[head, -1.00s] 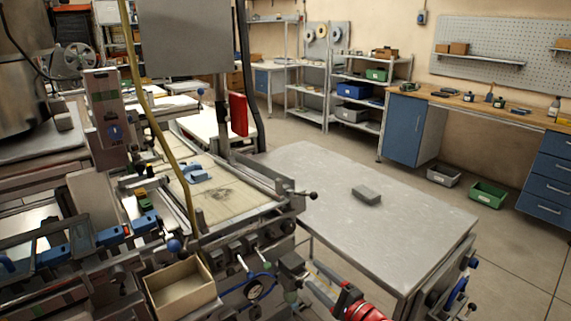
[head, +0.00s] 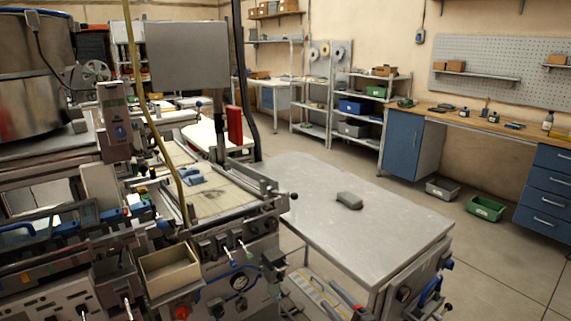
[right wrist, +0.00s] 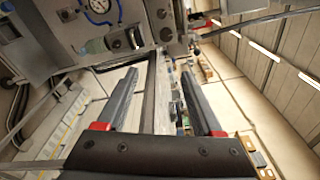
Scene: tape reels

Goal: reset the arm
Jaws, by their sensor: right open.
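My right gripper (right wrist: 158,75) shows in the right wrist view with its two dark fingers, red at their bases, spread apart. Nothing is between them. In the head view only a small part of my right gripper (head: 343,294) shows at the bottom edge, a dark finger with red, low beside the front of the machine and the metal table (head: 405,235). My left gripper is not in the head view.
The machine with a pressure gauge (head: 239,281) and an open cardboard box (head: 169,270) fills the left. A workbench (head: 480,124) and shelves stand behind.

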